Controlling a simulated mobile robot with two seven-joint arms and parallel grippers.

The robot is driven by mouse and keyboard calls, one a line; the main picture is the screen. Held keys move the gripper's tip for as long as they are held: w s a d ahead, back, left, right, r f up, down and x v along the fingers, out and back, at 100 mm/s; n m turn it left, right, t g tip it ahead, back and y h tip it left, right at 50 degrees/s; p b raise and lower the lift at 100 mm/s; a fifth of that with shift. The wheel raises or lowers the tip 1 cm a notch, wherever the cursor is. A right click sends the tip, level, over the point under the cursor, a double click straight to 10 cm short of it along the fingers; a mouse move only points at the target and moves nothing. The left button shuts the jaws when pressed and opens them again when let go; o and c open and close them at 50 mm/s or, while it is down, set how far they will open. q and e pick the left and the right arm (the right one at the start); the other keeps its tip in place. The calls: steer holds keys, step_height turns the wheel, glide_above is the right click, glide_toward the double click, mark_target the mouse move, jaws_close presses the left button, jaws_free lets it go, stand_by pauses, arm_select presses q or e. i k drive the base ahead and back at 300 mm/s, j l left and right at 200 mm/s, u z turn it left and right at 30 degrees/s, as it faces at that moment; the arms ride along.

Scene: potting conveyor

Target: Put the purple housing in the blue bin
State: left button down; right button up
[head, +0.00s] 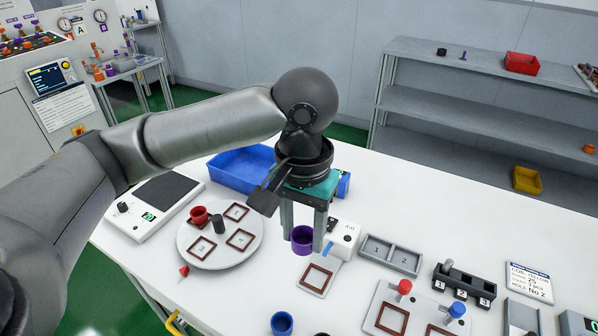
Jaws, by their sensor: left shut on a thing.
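The purple housing (302,241) is a small open cup near the middle of the table. My left gripper (303,233) points down over it and is shut on it, one finger on each side. I cannot tell whether the housing touches the table or is just above it. The blue bin (228,181) stands behind and to the left of the gripper, toward the table's back edge. My left arm and gripper hide its right part. My right gripper is out of view.
A round plate (220,256) with a red cup (199,215) and a dark peg lies left of the gripper. A scale (152,208) is further left. A small pad with a brown square (318,279) and a white device (344,236) are close right. A blue cup (282,323) stands in front.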

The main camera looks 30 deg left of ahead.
mark_target(242, 171)
steer(key=j+z, duration=0.35)
steer(key=j, duration=0.15)
steer(key=j+z, duration=0.35)
steer(key=j, duration=0.2)
steer(key=k+j+z, duration=0.15)
steer(key=j+z, duration=0.25)
steer(key=k+j, duration=0.1)
steer(key=j, duration=0.25)
steer(key=k+j, duration=0.1)
steer(key=j, duration=0.55)
steer(key=k+z, duration=0.05)
